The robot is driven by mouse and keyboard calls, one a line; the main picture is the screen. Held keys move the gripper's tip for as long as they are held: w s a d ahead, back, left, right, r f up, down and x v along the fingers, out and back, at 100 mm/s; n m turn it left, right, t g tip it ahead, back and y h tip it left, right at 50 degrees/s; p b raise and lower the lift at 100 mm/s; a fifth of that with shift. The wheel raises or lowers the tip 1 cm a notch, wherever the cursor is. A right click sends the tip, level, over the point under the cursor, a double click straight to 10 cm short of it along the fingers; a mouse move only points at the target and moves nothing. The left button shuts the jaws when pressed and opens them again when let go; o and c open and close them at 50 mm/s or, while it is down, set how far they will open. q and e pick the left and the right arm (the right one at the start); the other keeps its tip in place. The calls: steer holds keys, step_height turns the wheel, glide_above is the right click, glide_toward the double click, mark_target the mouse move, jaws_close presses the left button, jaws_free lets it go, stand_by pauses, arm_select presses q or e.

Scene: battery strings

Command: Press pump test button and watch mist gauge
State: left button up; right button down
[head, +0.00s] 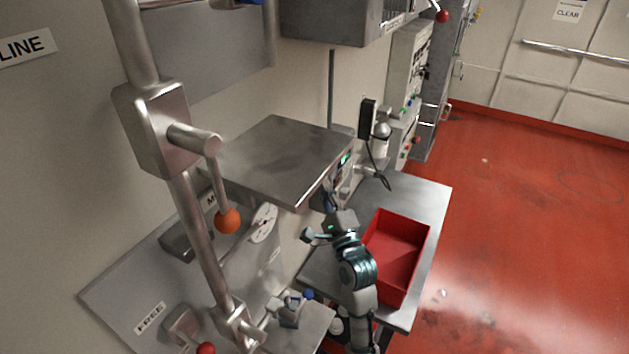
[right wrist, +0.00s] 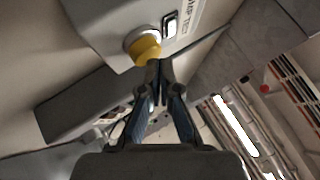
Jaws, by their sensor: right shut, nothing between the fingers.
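The pump test button is a yellow round knob (right wrist: 146,48) in a pale collar on a grey panel, in the right wrist view. A partly cut-off label reading like "PUMP TEST" (right wrist: 188,18) is beside it. My right gripper (right wrist: 160,66) is shut and empty, its fingertips right at the button's edge; I cannot tell whether they touch or press it. In the head view the right gripper (head: 331,200) is by the wall equipment under the steel hood, and the button is hidden. A white dial gauge (head: 263,223) faces sideways; its reading is too small to tell. My left gripper is not in view.
A red bin (head: 401,243) stands on the steel bench (head: 433,205) beside my right arm. A steel hood (head: 283,158) overhangs the gripper. A steel post with an orange-knobbed lever (head: 228,220) stands at left. Red floor at right is clear.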

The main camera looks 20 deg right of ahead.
steer(key=shift+w+a, duration=0.35)
steer(key=shift+w, duration=0.1)
stand_by(0.6)
stand_by(0.4)
steer(key=shift+s+d+p, duration=0.5)
steer(key=shift+s+d, duration=0.15)
steer(key=shift+s, duration=0.2)
steer(key=s+d+p, duration=0.1)
steer(key=s+d, duration=0.2)
steer(key=shift+s+d, duration=0.25)
steer(key=shift+s, duration=0.1)
stand_by(0.5)
